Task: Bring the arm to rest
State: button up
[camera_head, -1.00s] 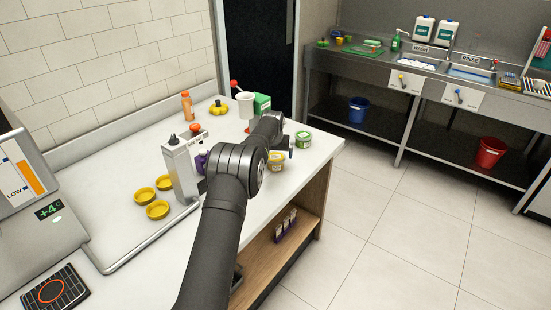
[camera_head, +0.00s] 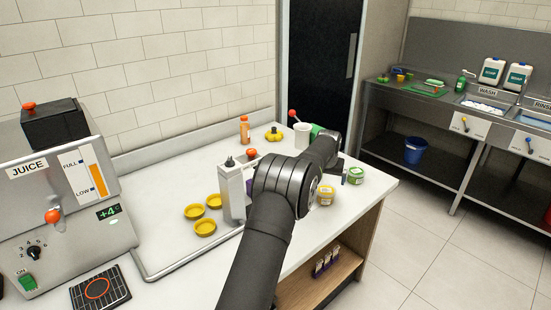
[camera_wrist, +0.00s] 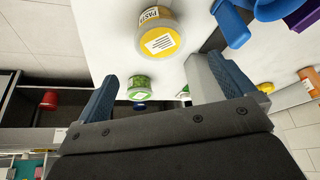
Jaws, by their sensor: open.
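My arm (camera_head: 286,190) reaches from the bottom of the head view over the white counter (camera_head: 175,268), bent at the elbow. My gripper is mostly hidden behind the forearm there. In the wrist view my gripper (camera_wrist: 166,92) is open, its two blue-padded fingers wide apart with nothing held between them. A yellow-labelled pasta tub (camera_wrist: 158,42) lies beyond the fingers in that view, and a green tub (camera_wrist: 140,83) shows in the gap, apart from the fingers. The same yellow tub (camera_head: 326,196) and green tub (camera_head: 356,175) stand on the counter beside the arm.
A juice machine (camera_head: 62,190) stands at the left. Yellow bowls (camera_head: 204,227) and a grey dispenser (camera_head: 232,192) are left of my arm. An orange bottle (camera_head: 244,130) stands at the back. Floor (camera_head: 430,230) lies open right of the counter.

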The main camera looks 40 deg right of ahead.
aim_at(326, 190)
jog(key=x, duration=1.2)
jog(key=shift+f, duration=0.15)
jog(key=shift+a+r, duration=0.1)
jog(key=shift+r, duration=0.1)
